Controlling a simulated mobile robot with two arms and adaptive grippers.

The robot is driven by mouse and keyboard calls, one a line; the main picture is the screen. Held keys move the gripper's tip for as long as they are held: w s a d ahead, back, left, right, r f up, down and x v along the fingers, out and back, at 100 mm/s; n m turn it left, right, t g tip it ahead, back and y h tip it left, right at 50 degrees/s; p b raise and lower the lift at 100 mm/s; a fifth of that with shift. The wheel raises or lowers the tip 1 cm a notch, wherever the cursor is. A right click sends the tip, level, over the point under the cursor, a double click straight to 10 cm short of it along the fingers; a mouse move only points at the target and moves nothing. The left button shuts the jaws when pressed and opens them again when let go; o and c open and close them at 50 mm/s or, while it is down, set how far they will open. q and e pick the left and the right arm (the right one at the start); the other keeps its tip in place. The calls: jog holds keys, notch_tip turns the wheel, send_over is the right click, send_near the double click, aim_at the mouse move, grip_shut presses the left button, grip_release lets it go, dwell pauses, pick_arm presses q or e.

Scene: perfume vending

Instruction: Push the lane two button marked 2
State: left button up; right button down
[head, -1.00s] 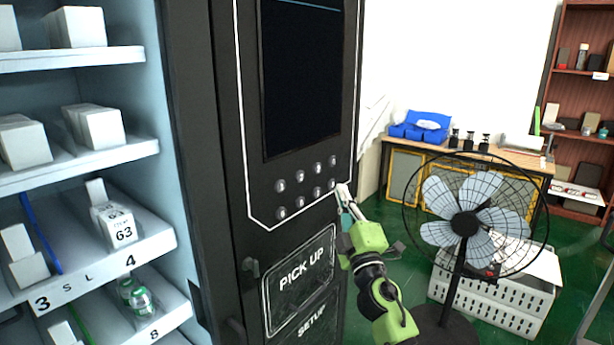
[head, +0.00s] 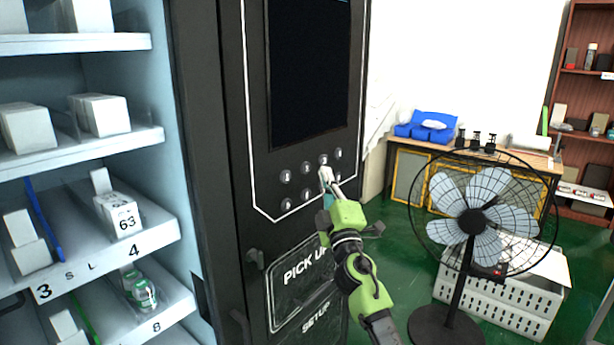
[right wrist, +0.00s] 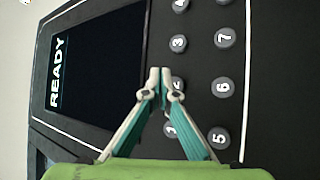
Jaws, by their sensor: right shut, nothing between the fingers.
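The button marked 2 (right wrist: 178,84) is a round dark button with a white number, partly hidden behind my right fingertips in the right wrist view. In the head view it is the second button (head: 306,168) from the left in the top row. My right gripper (right wrist: 160,74) is shut and empty, its tips overlapping the edge of button 2 on the screen side. In the head view the right gripper (head: 326,174) is in front of the panel, below the third top button. I cannot tell whether it touches the panel. My left gripper is out of view.
Buttons 1 (right wrist: 170,130), 3 (right wrist: 178,43) and 6 (right wrist: 222,87) surround button 2. The dark screen (right wrist: 95,60) reads READY. Below the keypad is the PICK UP flap (head: 296,280). A black fan (head: 474,222) stands to the right of my arm.

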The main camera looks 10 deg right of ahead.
aim_at(306, 168)
jog(key=shift+w+a+b, duration=0.6)
jog(key=shift+w+a, duration=0.1)
jog(key=shift+w, duration=0.25)
dwell(0.8)
jog(key=shift+w+a+b, duration=0.3)
jog(key=shift+b, duration=0.1)
jog(key=shift+w+a+b, duration=0.25)
jog(key=shift+w+b, duration=0.1)
jog(key=shift+b, duration=0.15)
dwell(0.5)
jog(key=shift+s, duration=0.1)
jog(key=shift+s+d+p, duration=0.5)
jog(key=shift+s+p, duration=0.1)
jog(key=shift+p, duration=0.05)
